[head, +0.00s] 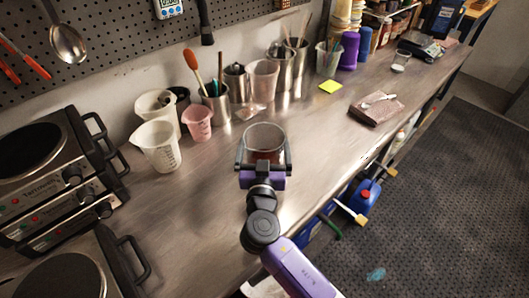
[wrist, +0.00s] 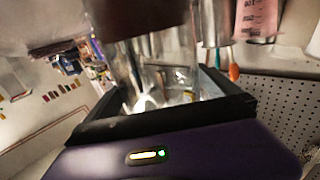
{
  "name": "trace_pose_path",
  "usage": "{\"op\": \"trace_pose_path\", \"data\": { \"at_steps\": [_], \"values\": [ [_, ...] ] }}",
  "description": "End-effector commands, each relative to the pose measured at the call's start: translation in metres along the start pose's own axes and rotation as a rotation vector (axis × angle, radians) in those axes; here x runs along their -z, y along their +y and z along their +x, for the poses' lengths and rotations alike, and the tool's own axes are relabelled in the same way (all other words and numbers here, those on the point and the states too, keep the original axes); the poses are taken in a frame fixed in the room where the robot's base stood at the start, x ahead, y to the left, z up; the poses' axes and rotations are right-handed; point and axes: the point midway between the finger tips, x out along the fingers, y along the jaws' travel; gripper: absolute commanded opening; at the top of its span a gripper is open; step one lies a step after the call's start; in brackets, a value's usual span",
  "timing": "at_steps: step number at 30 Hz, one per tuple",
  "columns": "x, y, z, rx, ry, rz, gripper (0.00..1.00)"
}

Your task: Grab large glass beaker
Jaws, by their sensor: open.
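A large clear glass beaker (head: 265,133) stands on the steel bench in the head view, with something reddish-brown showing low in or through it. My gripper (head: 264,158) is at the beaker's near side, open, with one finger on the left of the glass and one on the right. In the wrist view the clear glass (wrist: 150,65) fills the space between the dark fingers of my gripper (wrist: 160,100). I cannot tell whether the fingers touch the glass. The beaker's lower part is hidden behind my gripper.
White measuring jugs (head: 158,146) and a pink cup (head: 197,122) stand to the left. Metal utensil pots (head: 216,103) line the wall behind. Hot plates (head: 35,150) fill the far left. A brown book (head: 376,108) lies to the right. The bench between beaker and book is clear.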

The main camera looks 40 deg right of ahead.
Motion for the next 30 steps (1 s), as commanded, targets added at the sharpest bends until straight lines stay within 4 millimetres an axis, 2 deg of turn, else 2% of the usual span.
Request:
{"op": "trace_pose_path", "data": {
  "at_steps": [9,21,30],
  "values": [
    [-0.0009,0.0001,0.006,0.0,-0.001,0.001,1.0],
    [-0.001,0.0001,0.0056,0.0,-0.001,0.001,0.21],
    [0.0016,-0.0002,0.0059,0.001,0.003,0.002,0.2]
  ]
}}
